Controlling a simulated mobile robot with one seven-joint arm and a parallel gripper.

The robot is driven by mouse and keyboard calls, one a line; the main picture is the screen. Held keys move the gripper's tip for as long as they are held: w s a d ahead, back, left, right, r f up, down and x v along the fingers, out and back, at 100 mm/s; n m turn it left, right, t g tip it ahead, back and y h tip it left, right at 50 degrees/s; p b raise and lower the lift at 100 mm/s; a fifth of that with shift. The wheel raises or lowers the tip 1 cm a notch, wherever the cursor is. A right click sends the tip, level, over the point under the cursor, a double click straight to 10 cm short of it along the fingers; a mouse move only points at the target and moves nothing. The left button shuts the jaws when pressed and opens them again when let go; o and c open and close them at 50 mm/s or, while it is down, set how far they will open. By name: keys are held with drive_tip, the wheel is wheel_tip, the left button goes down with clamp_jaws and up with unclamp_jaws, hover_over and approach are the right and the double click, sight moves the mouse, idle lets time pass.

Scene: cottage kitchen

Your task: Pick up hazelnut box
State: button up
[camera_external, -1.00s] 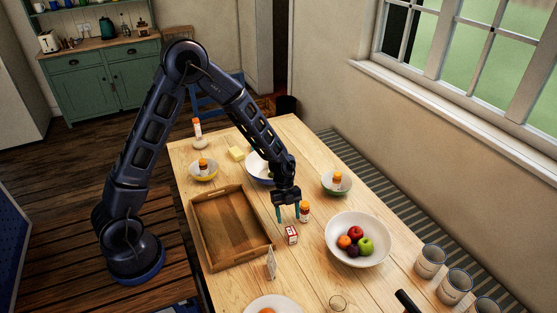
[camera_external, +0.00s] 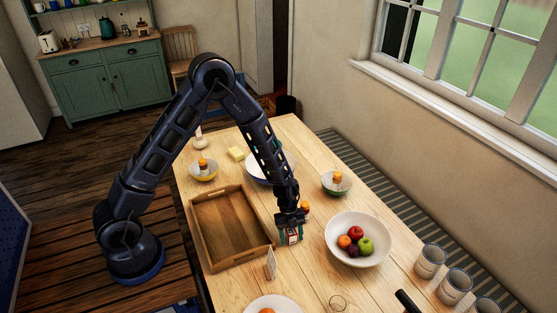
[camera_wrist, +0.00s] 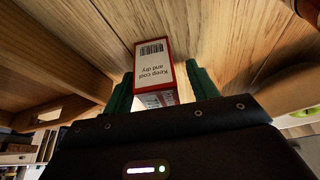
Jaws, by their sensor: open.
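A small red-and-white box (camera_external: 291,238), likely the hazelnut box, stands on the wooden table (camera_external: 305,275) between the tray and the fruit bowl. In the wrist view the box (camera_wrist: 155,65) shows a white face with a barcode and the words "Keep cool and dry", with a red edge. My gripper (camera_external: 290,236) is down at the box, with one finger on each side of it. In the wrist view the green fingers of my gripper (camera_wrist: 164,88) flank the box and are open. Its lower part is partly hidden by my gripper.
A wooden tray (camera_external: 262,252) lies left of the box. A white fruit bowl (camera_external: 368,258) stands to its right. An orange-capped bottle (camera_external: 305,208) stands close behind my gripper.

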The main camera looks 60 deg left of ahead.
drive_tip(key=c, duration=1.1)
drive_tip(key=shift+r, duration=0.1)
